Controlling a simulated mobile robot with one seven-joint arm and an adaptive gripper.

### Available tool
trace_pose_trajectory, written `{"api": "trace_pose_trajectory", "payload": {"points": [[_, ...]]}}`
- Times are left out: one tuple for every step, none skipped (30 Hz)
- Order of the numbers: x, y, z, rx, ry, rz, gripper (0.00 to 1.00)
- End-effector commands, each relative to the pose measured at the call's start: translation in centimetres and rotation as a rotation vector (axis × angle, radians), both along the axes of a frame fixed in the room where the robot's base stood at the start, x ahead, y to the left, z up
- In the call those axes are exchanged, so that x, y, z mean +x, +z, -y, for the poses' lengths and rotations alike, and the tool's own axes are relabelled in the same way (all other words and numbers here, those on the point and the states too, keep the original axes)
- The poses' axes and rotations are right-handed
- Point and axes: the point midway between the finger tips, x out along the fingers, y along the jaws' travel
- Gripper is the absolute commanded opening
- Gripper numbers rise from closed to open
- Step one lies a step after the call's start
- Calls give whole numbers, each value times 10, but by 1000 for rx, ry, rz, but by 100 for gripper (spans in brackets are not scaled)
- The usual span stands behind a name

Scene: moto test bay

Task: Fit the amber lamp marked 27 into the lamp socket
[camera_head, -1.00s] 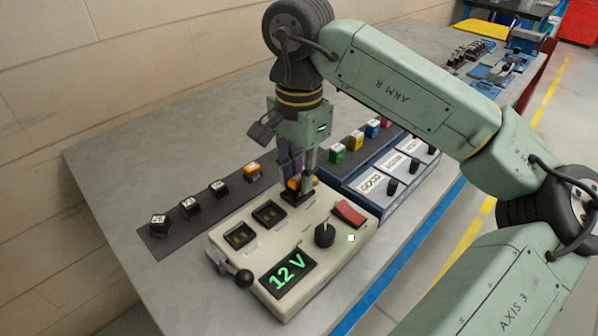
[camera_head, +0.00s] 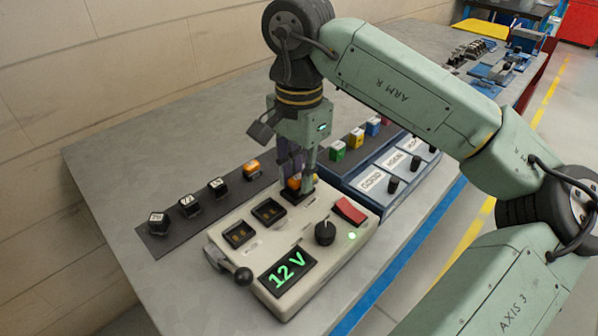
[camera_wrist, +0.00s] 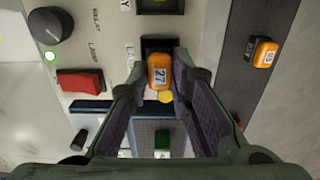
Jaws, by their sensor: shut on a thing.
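The amber lamp marked 27 (camera_wrist: 159,73) is between the fingers of my gripper (camera_wrist: 158,82), which is shut on it. In the head view the lamp (camera_head: 293,183) is partly hidden by the fingers of my gripper (camera_head: 298,182). The lamp socket (camera_wrist: 153,45) is a dark square recess in the cream test unit (camera_head: 228,258). The lamp is at this socket and overlaps its near edge in the wrist view. I cannot tell how deep it sits.
The unit has two other dark sockets (camera_head: 268,211), a black knob (camera_head: 324,233), a red switch (camera_head: 348,210), a side lever (camera_head: 242,276) and a 12 V display (camera_head: 287,272). Another amber lamp (camera_head: 252,169) and several black parts stand on a dark strip. A blue tray (camera_head: 345,188) is behind.

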Motion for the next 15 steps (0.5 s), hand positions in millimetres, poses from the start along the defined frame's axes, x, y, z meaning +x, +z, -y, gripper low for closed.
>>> {"api": "trace_pose_trajectory", "payload": {"points": [[0,0,0,0,0,0,1],[0,0,0,0,0,0,1],[0,0,0,0,0,0,1],[0,0,0,0,0,0,21],[0,0,0,0,0,0,23],[0,0,0,0,0,0,25],[0,0,0,0,0,0,27],[0,0,0,0,0,0,29],[0,0,0,0,0,0,32],[0,0,0,0,0,0,34],[0,0,0,0,0,0,36],[0,0,0,0,0,0,39],[0,0,0,0,0,0,41],[0,0,0,0,0,0,43],[0,0,0,0,0,0,43]]}}
